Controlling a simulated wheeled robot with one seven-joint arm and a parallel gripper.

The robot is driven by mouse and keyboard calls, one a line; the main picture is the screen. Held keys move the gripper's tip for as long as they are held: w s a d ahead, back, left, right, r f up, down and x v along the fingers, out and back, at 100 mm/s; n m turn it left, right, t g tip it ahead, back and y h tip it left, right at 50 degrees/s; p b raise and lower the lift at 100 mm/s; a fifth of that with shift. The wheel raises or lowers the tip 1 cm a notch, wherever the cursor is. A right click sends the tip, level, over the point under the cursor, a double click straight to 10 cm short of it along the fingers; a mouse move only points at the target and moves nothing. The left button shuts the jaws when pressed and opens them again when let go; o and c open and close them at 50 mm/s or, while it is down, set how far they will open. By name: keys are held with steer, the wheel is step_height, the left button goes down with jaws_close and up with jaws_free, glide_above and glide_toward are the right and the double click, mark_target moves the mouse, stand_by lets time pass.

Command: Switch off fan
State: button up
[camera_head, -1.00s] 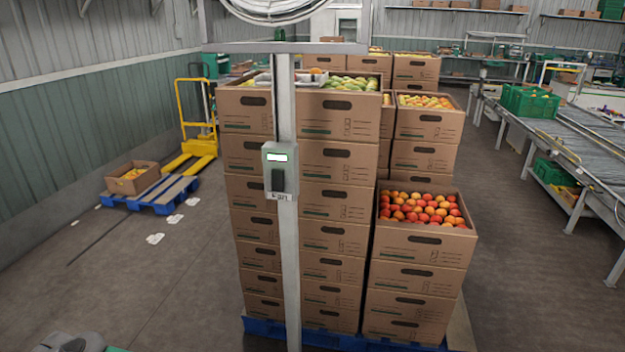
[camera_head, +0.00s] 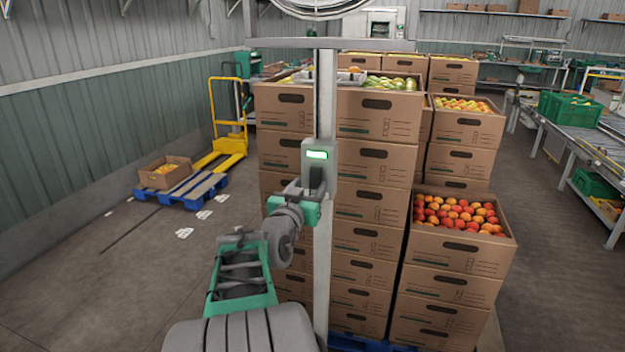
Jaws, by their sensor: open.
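The fan (camera_head: 318,8) shows only its lower cage at the top edge, above the grey post (camera_head: 325,90). A grey switch box (camera_head: 328,148) is fixed to the post. It has a small lit green display (camera_head: 317,155) and a dark lever or handle (camera_head: 317,177) below it. My gripper (camera_head: 300,187) is open, just left of and in front of the lower part of the box, close to the dark lever. It hides the box's lower left part. I cannot tell whether it touches the lever.
Tall stacks of fruit cartons (camera_head: 375,206) stand close behind the post. An open carton of red-orange fruit (camera_head: 460,245) is to the right. A yellow pallet jack (camera_head: 228,145) and blue pallet (camera_head: 185,195) are at the left. The floor between is mostly clear.

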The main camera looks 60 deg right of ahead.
mark_target(315, 177)
steer(key=d, duration=0.4)
steer(key=shift+w+p, duration=0.35)
jaws_close()
